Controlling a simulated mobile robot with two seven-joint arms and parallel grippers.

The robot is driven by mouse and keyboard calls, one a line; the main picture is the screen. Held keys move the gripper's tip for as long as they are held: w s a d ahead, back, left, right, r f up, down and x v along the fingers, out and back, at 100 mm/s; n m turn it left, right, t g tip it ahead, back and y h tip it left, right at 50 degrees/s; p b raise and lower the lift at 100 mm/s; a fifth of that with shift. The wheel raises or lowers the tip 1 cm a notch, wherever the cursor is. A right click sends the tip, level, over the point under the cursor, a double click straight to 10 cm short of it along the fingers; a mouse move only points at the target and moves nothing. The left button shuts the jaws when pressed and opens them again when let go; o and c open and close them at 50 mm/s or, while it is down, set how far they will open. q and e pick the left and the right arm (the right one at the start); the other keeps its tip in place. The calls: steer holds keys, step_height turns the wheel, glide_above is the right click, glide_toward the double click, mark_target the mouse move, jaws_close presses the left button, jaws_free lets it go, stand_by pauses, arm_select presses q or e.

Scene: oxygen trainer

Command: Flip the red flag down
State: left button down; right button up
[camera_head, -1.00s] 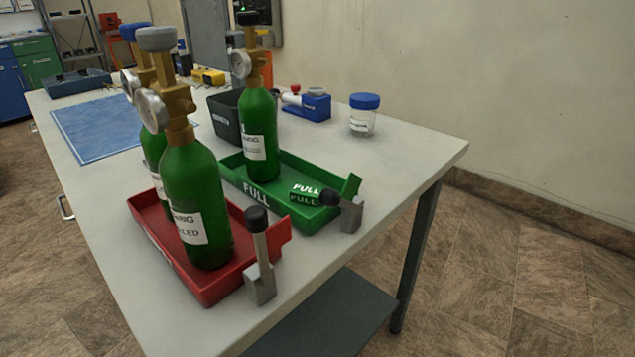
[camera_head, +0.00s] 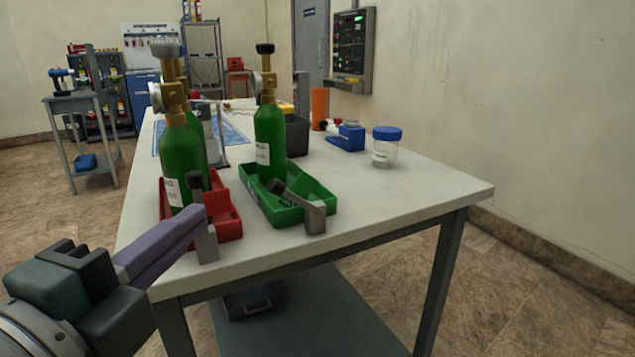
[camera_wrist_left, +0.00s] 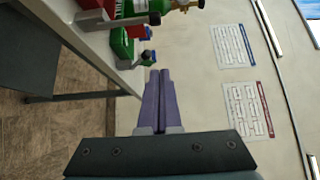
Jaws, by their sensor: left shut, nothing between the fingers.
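The red flag (camera_head: 194,181) is a grey lever with a black knob at the front of the red tray (camera_head: 229,229). It stands roughly upright from its grey bracket (camera_head: 207,246). My left gripper (camera_head: 200,217) is shut and empty, and its purple fingers hide the middle of the lever in the head view. In the left wrist view the closed fingertips (camera_wrist_left: 159,72) are apart from an upright black-knobbed lever (camera_wrist_left: 125,20), which looks like this flag. My right gripper is out of view.
Beside it, the green tray (camera_head: 325,196) has its own lever (camera_head: 304,199), lying tilted over. Green cylinders stand in the red tray (camera_head: 177,165) and green tray (camera_head: 268,140). A blue-lidded jar (camera_head: 386,148) stands further right. The table's front right is clear.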

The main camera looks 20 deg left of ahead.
mark_target(212, 207)
arm_select(q)
steer(key=w+a, duration=0.4)
steer(key=w, duration=0.4)
steer(key=shift+a, duration=0.4)
steer(key=shift+a+b, duration=0.1)
steer(key=shift+b, duration=0.2)
